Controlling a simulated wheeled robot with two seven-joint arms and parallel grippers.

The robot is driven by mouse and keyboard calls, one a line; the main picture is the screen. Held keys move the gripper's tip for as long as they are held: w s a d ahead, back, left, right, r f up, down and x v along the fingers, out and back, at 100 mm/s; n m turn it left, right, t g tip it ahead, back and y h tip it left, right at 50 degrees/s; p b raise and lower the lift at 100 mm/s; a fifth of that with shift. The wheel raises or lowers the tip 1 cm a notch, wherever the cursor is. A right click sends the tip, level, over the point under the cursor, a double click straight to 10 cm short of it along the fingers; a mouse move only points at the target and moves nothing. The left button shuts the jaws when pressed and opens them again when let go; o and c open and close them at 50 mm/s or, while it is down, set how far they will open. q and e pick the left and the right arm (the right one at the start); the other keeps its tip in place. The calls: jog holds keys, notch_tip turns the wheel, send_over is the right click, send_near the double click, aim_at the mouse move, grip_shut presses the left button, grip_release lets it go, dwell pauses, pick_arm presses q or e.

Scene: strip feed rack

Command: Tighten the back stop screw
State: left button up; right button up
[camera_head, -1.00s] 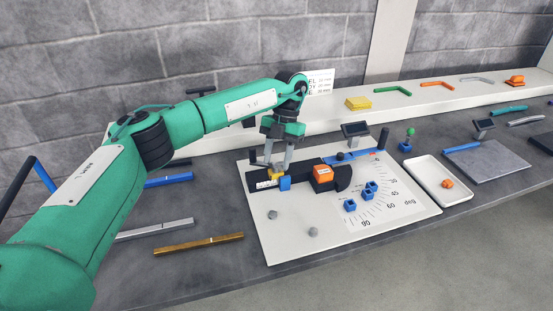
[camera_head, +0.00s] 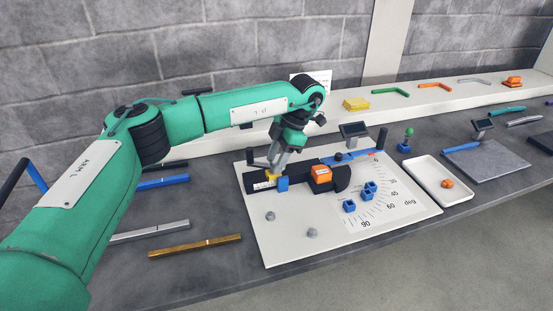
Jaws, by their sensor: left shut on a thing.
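My left gripper (camera_head: 274,171) points down at the left end of the black rail (camera_head: 258,181) on the white bending plate (camera_head: 270,238). It is shut on a small yellow screw (camera_head: 272,175), the back stop screw by its place; the fingers cover part of it. A blue block (camera_head: 283,184), likely the back stop, sits right beside the screw on the rail. An orange block (camera_head: 321,174) sits farther right on the rail. My right gripper is not in view.
Several small blue blocks (camera_head: 349,206) stand near the printed angle scale (camera_head: 391,207). Two grey knobs (camera_head: 311,233) stand on the plate. A white tray (camera_head: 426,172) holds an orange piece (camera_head: 447,184). Blue, grey and gold strips (camera_head: 195,246) lie to the left.

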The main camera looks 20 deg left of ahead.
pick_arm(q)
jog(key=shift+m, duration=0.3)
jog(key=o, duration=1)
jog(key=shift+r, duration=0.1)
